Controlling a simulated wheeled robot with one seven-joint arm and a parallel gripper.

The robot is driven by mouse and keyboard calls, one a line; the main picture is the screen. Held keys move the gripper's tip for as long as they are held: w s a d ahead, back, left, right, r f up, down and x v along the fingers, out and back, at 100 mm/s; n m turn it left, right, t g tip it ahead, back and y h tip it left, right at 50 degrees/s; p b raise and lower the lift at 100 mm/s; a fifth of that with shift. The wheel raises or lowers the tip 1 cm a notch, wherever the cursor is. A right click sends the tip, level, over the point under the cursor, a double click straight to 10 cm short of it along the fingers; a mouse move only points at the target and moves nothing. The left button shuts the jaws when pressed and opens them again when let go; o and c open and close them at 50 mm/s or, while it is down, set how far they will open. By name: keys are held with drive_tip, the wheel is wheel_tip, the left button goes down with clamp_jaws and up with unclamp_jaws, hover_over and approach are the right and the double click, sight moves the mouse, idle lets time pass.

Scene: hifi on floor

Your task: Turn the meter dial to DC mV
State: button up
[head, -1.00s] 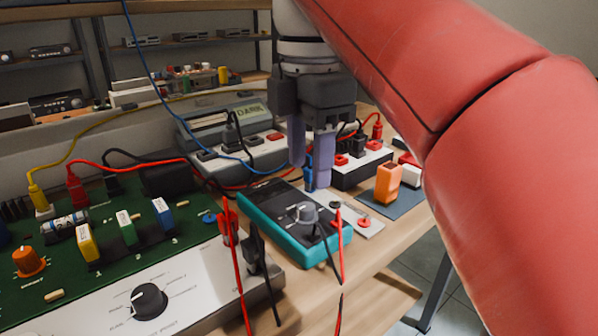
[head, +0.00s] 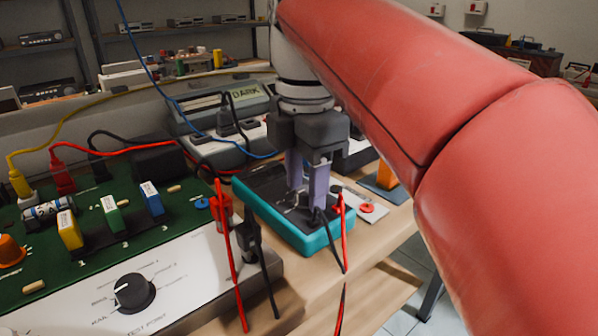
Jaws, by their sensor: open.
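The meter (head: 310,243) is a handheld multimeter with a teal case and dark face, lying on the bench at the middle of the head view. My gripper (head: 306,205) points down over the meter's face, with its two purple-grey fingers apart at the dial. The dial is mostly hidden by the fingers; I cannot tell whether they touch it or where its pointer stands. The markings around the dial are not readable. A red and a black lead run from the meter's near end.
A green circuit board panel (head: 130,239) with a black knob (head: 134,293) stands to the left. A grey instrument reading DARK (head: 247,93) is behind. An orange block (head: 386,175) sits at right. Red and black leads hang close to the meter's left side.

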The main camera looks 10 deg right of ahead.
drive_tip(key=c, duration=1)
drive_tip(key=m+p, duration=0.2)
drive_tip(key=m, duration=0.1)
drive_tip(key=shift+r+m, duration=0.15)
drive_tip(key=shift+m, duration=0.15)
drive_tip(key=m+p, duration=0.1)
drive_tip(key=m, duration=0.3)
drive_tip(key=shift+m, duration=0.3)
drive_tip(key=m, duration=0.4)
drive_tip(key=shift+m, duration=2.8)
